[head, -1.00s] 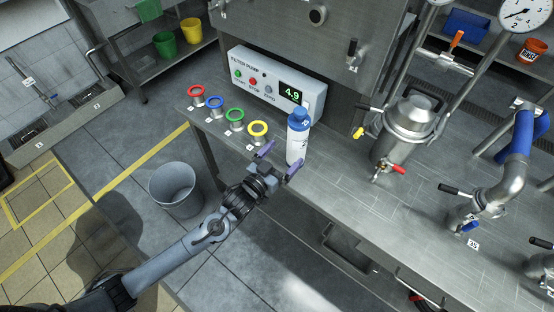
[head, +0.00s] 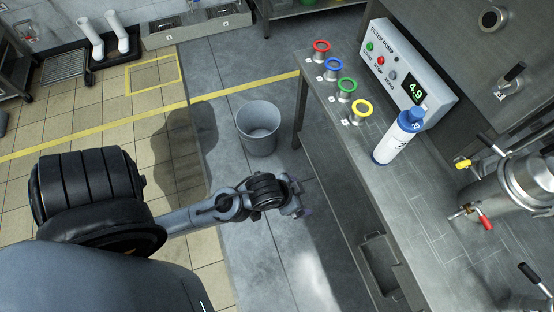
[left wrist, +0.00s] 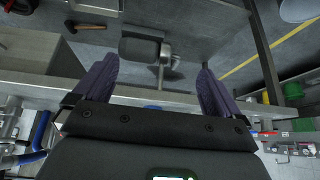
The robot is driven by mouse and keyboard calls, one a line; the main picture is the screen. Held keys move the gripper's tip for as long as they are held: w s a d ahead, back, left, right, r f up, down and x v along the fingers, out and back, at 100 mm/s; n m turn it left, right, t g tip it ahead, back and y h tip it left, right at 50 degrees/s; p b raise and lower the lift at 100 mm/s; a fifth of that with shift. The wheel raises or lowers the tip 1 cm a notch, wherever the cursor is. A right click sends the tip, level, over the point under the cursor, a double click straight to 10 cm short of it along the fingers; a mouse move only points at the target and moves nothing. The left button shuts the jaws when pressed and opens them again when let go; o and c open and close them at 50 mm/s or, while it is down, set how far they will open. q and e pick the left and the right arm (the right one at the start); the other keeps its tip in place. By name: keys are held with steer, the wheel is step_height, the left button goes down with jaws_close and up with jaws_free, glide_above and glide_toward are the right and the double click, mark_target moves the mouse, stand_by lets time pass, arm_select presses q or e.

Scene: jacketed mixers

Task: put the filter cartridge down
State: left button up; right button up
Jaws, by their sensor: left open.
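The filter cartridge (head: 396,140), a white bottle-like cylinder with a blue cap, stands upright on the steel worktop (head: 400,215) in front of the filter pump box. Nothing holds it. My left gripper (head: 303,201) is off the front edge of the worktop, left of and below the cartridge in the head view, clearly apart from it. In the left wrist view its two purple fingers (left wrist: 157,85) are spread wide with nothing between them. My right gripper is not in view.
Red, blue, green and yellow ringed sockets (head: 345,88) line the worktop's left end. The filter pump box (head: 405,75) stands behind. A steel vessel (head: 518,185) with valve handles is at right. A grey bucket (head: 258,128) stands on the floor.

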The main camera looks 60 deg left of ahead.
arm_select(q)
steer(key=s+g, duration=0.2)
steer(key=s, duration=0.4)
steer(key=shift+s+a+r+g, duration=0.15)
steer(key=shift+a+r+g, duration=0.15)
steer(key=shift+a, duration=0.15)
step_height(320, 180, up, 35)
steer(key=p, duration=3.5)
